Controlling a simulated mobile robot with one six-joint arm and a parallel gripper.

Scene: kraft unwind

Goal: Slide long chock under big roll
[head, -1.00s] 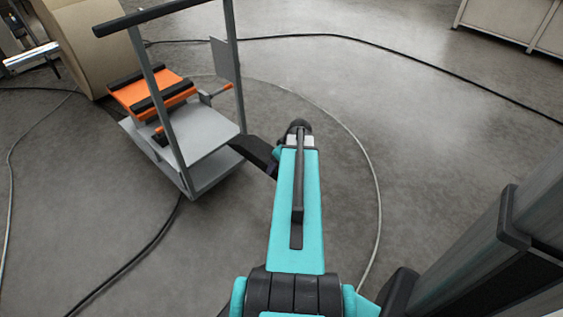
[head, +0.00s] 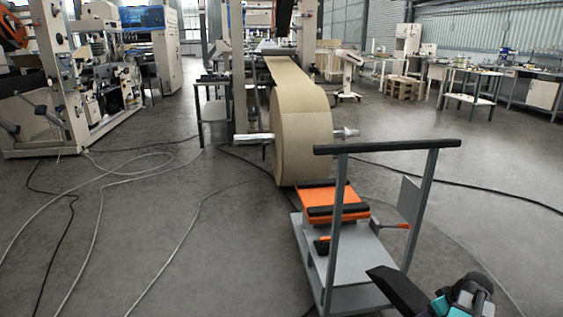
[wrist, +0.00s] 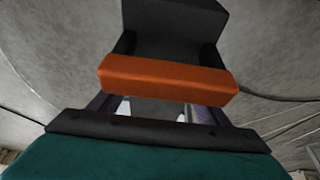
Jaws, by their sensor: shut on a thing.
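The big roll (head: 303,135) is a brown kraft paper roll on a metal shaft, in the middle of the head view, with its web running up and back. My gripper (wrist: 167,76) is shut on the orange grip bar (wrist: 165,84) of a dark chock (wrist: 175,28). The chock's black body (head: 398,291) also shows in the head view at the bottom right, beside my wrist. It is held in the air, well apart from the roll. The fingertips are partly hidden by the bar.
A grey trolley (head: 350,262) with a black-topped handle and an orange cradle (head: 336,205) stands between my arm and the roll. Cables (head: 195,215) lie on the floor. Machines (head: 75,95) stand at the left. Open floor (head: 130,245) lies left of the trolley.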

